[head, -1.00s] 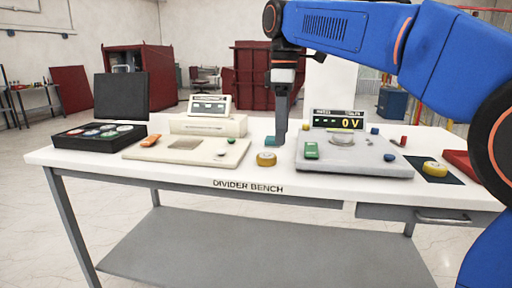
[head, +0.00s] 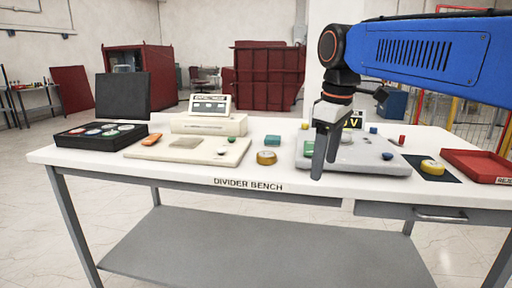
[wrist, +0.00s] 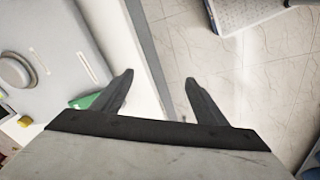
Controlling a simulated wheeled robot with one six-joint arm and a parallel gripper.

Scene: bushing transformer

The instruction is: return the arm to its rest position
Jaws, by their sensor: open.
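My blue arm (head: 425,52) reaches in from the right in the head view. My gripper (head: 322,165) points down over the front left part of the grey device with the voltage display, and hides part of it. In the wrist view my gripper (wrist: 155,92) has its two fingers apart with nothing between them. Below them are the table's edge and the tiled floor. The grey device (head: 350,150) also shows in the wrist view (wrist: 50,55), with a green part (wrist: 84,101) near the left finger.
The white bench (head: 190,183) holds a cream instrument (head: 195,150), a black case (head: 100,135), a teal block (head: 273,141), a yellow round piece (head: 266,158) and a red tray (head: 480,165). Another yellow piece (head: 432,167) lies on a dark mat. The floor in front is clear.

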